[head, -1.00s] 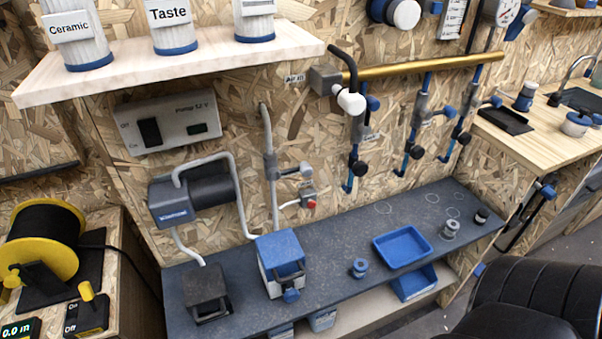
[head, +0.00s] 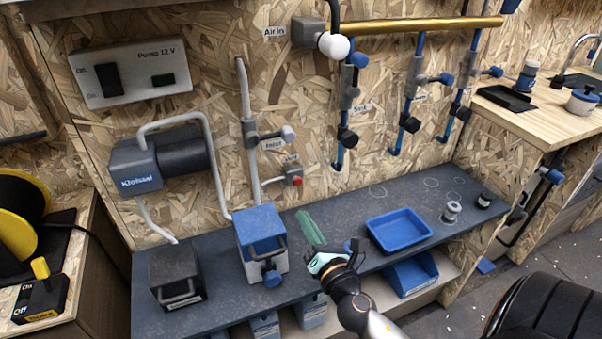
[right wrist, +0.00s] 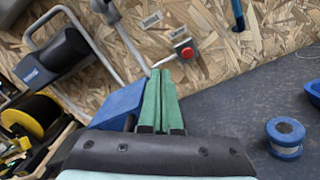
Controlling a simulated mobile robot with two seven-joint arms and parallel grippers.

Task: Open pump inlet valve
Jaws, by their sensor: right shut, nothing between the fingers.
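The pump inlet valve (head: 252,134) is a grey fitting on the grey vertical pipe, with the label "Inlet" beside it. In the right wrist view the "Inlet" label seems to be the small tag (right wrist: 151,20), and the valve is largely cut off at the top. My right gripper (head: 304,216) has green fingers, shut and empty. It is over the dark bench, below and right of the valve and apart from it. The fingers also show in the right wrist view (right wrist: 158,78). My left gripper is not in view.
A red button (head: 297,181) sits on the wall below the valve. The grey pump (head: 185,155) is left of the pipe. A blue-topped box (head: 260,228) stands left of my right gripper, a blue tray (head: 399,231) to its right. The wall area around the handle is clear.

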